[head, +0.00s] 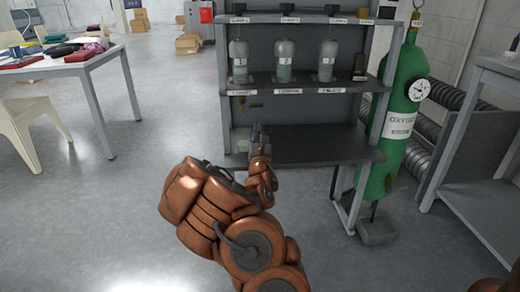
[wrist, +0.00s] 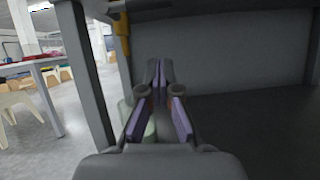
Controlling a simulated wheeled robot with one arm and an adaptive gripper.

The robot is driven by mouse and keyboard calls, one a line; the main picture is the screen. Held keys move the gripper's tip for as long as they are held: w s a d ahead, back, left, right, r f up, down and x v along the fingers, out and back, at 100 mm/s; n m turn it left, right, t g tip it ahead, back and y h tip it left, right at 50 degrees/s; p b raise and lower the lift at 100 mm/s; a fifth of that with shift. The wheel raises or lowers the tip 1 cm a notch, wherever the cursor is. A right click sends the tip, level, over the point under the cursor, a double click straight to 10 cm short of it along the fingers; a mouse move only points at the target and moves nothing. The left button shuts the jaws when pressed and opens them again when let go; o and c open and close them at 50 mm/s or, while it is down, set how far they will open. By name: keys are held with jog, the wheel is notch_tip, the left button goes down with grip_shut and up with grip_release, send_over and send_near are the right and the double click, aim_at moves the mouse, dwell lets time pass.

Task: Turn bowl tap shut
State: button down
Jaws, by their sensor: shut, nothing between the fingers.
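My gripper (head: 259,131) reaches into the lower bay of the grey shelf unit. In the wrist view its fingers (wrist: 159,70) are together and hold nothing. A pale green bowl or jar (head: 242,140) stands at the left of the lower shelf, partly behind my gripper; in the wrist view a pale piece of it (wrist: 150,130) shows below the fingers. A yellow-orange fitting (wrist: 123,35), possibly the tap, hangs under the upper shelf, left of my fingers and apart from them. Its handle position cannot be made out.
The shelf unit (head: 310,84) holds several labelled bottles (head: 284,62) above. Its left post (wrist: 85,75) stands close to my gripper. A green oxygen cylinder (head: 400,120) stands at the right. A table (head: 85,62) and chair (head: 22,122) are at the left, with open floor between.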

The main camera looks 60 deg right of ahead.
jog(key=p+v, duration=0.6)
jog(key=v, duration=0.1)
jog(key=shift+s+a+f, duration=0.15)
jog(key=shift+s, duration=0.15)
dwell(0.4)
dwell(0.4)
